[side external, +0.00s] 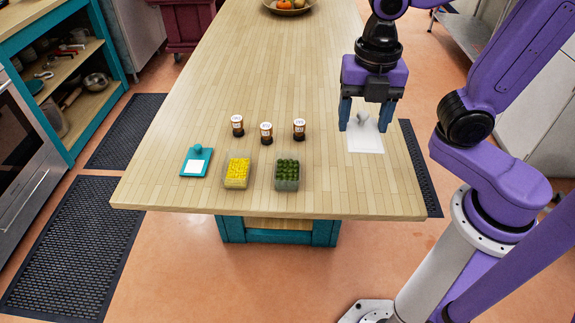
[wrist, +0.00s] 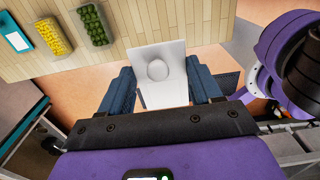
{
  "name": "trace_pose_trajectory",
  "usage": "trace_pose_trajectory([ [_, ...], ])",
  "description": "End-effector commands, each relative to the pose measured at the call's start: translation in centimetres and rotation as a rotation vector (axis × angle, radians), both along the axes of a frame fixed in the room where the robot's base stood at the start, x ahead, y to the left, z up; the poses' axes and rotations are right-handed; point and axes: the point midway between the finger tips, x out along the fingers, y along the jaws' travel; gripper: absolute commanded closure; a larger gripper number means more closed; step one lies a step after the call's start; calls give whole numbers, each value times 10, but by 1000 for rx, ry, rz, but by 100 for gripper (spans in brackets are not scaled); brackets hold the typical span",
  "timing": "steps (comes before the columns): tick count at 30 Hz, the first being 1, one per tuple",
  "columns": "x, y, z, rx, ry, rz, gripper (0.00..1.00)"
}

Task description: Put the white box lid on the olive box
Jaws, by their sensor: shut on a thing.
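The white box lid (side external: 366,143) is a flat white square with a round pale knob, in front of the arm near the table's right edge. My gripper (side external: 363,128) is shut on it, one blue finger at each side edge. In the wrist view the lid (wrist: 150,96) lies between both fingers (wrist: 160,72), knob facing the camera, and overlaps the table edge and floor. Its exact height above the table is hard to tell. The olive box (side external: 287,184), a small clear box full of dark green olives, stands open to the left; it also shows in the wrist view (wrist: 98,40).
A clear box of yellow pieces (side external: 236,181) stands left of the olive box. Three brown jars (side external: 266,133) stand behind the boxes. The wooden table (side external: 330,190) is bare between olive box and white lid.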

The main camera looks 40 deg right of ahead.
Motion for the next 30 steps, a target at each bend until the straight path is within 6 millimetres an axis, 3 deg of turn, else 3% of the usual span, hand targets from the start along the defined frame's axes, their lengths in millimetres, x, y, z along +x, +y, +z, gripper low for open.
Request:
trace_pose_trajectory([
  [8, 11, 9, -1, -2, 2, -2, 65],
  [23, 79, 37, -35, -1, 3, -3, 65],
  [30, 105, 48, -64, -3, 4, -2, 65],
])
